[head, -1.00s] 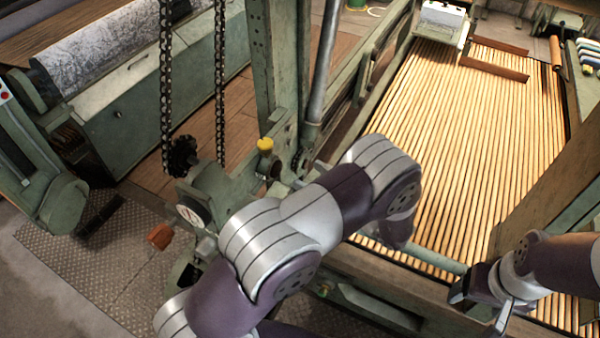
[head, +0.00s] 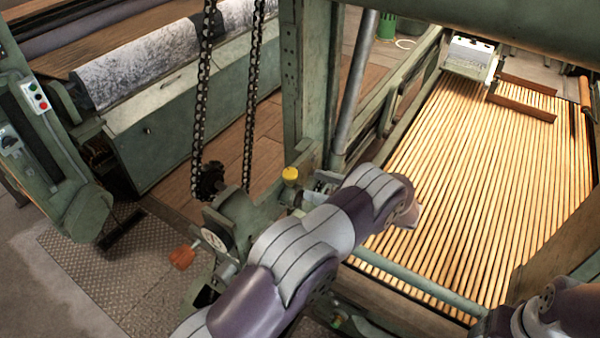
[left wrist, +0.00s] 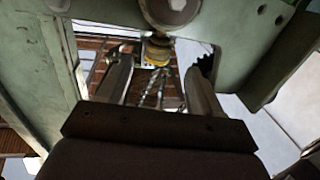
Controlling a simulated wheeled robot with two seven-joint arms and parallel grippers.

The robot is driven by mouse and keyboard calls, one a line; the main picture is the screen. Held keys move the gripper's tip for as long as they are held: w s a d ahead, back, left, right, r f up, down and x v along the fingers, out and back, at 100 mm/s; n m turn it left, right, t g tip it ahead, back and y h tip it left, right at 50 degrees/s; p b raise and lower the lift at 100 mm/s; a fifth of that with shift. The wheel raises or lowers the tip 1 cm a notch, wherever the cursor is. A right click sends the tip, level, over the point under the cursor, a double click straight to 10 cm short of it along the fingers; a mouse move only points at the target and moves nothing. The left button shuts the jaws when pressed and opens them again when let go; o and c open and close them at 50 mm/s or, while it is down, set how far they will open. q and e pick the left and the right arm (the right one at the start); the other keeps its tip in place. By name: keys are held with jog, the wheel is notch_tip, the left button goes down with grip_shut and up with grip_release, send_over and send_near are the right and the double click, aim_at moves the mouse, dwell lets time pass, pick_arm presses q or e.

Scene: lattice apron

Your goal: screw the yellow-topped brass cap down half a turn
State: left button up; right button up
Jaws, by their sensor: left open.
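The yellow-topped brass cap (head: 290,174) stands on the green machine bracket beside the upright post in the head view. In the left wrist view the cap (left wrist: 158,50) shows as a yellow and brass piece between and just beyond the fingertips. My left gripper (left wrist: 158,66) is open, with one finger on each side of the cap's line and nothing held. In the head view my left gripper (head: 312,188) is just right of the cap, partly hidden by my arm. Contact with the cap cannot be told. My right gripper (head: 495,325) is cut off at the bottom edge.
Two hanging chains (head: 250,95) and a dark sprocket (head: 209,180) are left of the cap. The green post (head: 305,80) rises behind. A slatted bed (head: 470,190) fills the right.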

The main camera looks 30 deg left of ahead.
aim_at(297, 179)
pick_arm(q)
jog(key=a+p, duration=0.2)
jog(key=a, duration=0.3)
jog(key=shift+s+a, duration=0.15)
jog(key=shift+a, duration=0.15)
jog(key=shift+f, duration=0.1)
